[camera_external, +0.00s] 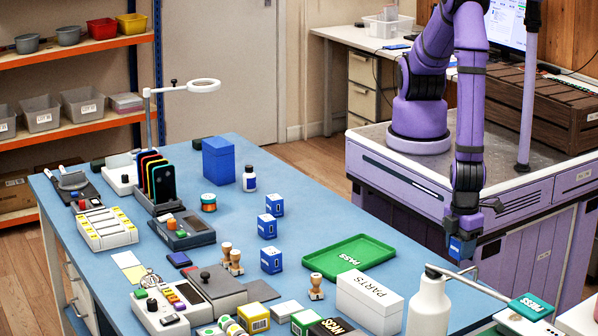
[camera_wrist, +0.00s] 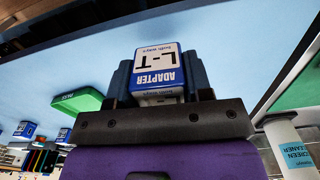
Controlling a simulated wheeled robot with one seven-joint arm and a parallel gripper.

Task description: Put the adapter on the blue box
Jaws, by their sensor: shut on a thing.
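My gripper (camera_external: 463,238) hangs beyond the right long edge of the blue table, above and to the right of the white PARTS box. It is shut on the adapter (camera_wrist: 158,68), a small blue-and-white box labelled ADAPTER and L-T. In the wrist view the adapter sits between the two dark fingers of my gripper (camera_wrist: 160,84), its label upside down. In the external view the adapter (camera_external: 461,248) shows as a small blue block at the fingertips. The blue box (camera_external: 218,160) stands upright at the far end of the table, well left of my gripper.
Three small blue-and-white boxes (camera_external: 267,226) stand mid-table. A green PASS tray (camera_external: 348,259), a white PARTS box (camera_external: 369,304) and a white bottle (camera_external: 430,305) lie nearer my gripper. Beside the blue box are a small white bottle (camera_external: 249,180) and a phone rack (camera_external: 158,182).

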